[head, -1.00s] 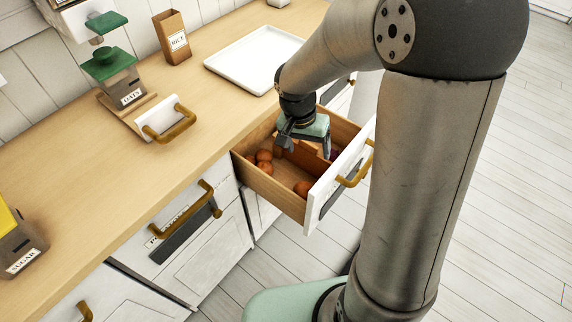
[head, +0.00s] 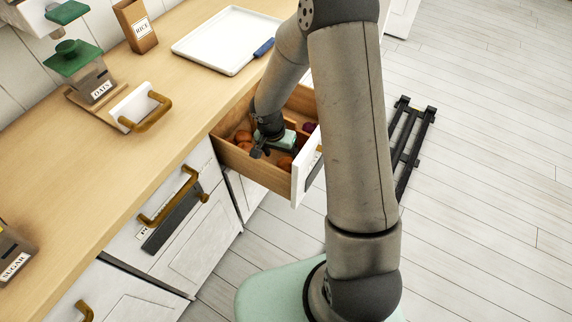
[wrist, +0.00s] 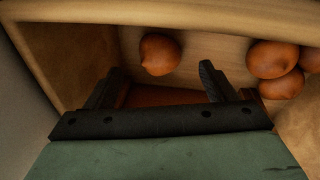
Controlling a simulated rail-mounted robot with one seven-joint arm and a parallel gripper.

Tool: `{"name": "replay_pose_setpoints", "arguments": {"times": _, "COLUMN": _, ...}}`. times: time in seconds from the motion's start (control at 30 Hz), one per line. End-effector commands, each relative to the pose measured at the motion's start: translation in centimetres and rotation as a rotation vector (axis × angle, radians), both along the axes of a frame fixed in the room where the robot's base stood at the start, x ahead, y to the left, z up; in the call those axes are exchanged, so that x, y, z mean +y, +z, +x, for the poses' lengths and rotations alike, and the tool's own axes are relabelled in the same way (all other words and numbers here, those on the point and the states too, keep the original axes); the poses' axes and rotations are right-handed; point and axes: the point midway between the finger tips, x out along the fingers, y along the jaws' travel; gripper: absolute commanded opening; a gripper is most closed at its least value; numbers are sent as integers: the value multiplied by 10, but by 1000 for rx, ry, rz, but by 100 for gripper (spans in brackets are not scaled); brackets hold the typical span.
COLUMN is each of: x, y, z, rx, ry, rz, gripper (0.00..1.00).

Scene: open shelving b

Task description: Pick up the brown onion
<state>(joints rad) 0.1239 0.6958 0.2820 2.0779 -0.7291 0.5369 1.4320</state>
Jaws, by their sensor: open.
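Brown onions lie in the open drawer. In the wrist view, one onion (wrist: 160,54) sits alone ahead of the gap between my fingers, and several more (wrist: 272,59) are clustered at the right. In the head view, onions show at the drawer's left (head: 243,137) and near its front (head: 284,163), partly hidden by my gripper. My gripper (wrist: 160,82) is open and empty, its fingers spread wider than the lone onion. In the head view, my gripper (head: 268,151) is low in the drawer.
The wooden drawer (head: 250,174) has walls close around my gripper, and its white front is partly hidden by my arm. A purple round item (head: 309,127) lies at its right. The counter (head: 130,175) above holds a white tray (head: 205,57) and an oats container (head: 92,82).

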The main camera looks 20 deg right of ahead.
Motion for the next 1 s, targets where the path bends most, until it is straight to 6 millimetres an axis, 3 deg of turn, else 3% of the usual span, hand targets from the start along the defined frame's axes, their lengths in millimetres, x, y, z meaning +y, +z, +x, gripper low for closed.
{"name": "replay_pose_setpoints", "arguments": {"times": 0.4, "x": -10, "y": -48, "z": 1, "rx": 1, "ry": 0, "rz": 0, "gripper": 78}}
{"name": "replay_pose_setpoints", "arguments": {"times": 0.7, "x": -11, "y": -53, "z": 1, "rx": -1, "ry": 0, "rz": -1, "gripper": 78}}
{"name": "replay_pose_setpoints", "arguments": {"times": 0.9, "x": -11, "y": -52, "z": 1, "rx": -1, "ry": 0, "rz": -1, "gripper": 27}}
{"name": "replay_pose_setpoints", "arguments": {"times": 1.0, "x": -11, "y": -52, "z": 1, "rx": -1, "ry": 0, "rz": -1, "gripper": 27}}
